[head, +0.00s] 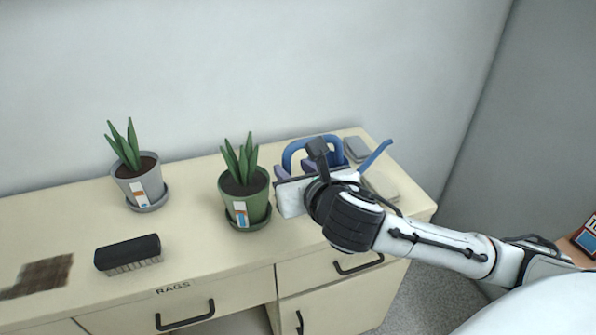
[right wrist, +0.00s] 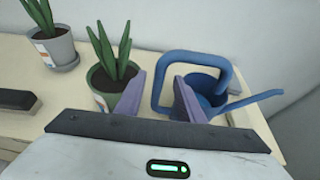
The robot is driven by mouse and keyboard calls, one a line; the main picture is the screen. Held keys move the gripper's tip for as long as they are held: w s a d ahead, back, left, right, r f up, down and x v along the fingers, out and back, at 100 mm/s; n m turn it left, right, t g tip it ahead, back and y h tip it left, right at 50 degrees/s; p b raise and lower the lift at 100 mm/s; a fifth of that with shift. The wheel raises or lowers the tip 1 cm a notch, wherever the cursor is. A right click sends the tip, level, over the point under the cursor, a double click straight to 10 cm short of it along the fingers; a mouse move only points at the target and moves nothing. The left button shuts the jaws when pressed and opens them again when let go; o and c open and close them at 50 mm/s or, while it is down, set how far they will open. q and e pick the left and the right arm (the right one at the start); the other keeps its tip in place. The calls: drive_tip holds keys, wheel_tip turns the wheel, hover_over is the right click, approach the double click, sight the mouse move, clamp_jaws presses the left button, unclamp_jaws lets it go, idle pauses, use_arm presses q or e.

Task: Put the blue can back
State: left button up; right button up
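The blue can is a blue watering can with a looped handle and a long spout (head: 376,155). It stands upright at the right end of the cabinet top, partly hidden behind my right gripper (head: 295,170) in the head view. In the right wrist view, the can (right wrist: 205,88) is just beyond the purple-grey fingers of my right gripper (right wrist: 158,80). The fingers are apart, and the left side of the handle shows in the gap between them. I cannot tell whether the fingers touch it. My left gripper is not in view.
A green pot plant (head: 247,200) stands close left of my right gripper. A grey pot plant (head: 141,183), black brush (head: 128,252) and brown cloth (head: 40,277) are farther left. Flat grey pads (head: 357,148) lie near the can. The cabinet top (head: 190,235) is clear between brush and green pot.

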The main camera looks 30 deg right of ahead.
drive_tip(key=shift+v, duration=1.25)
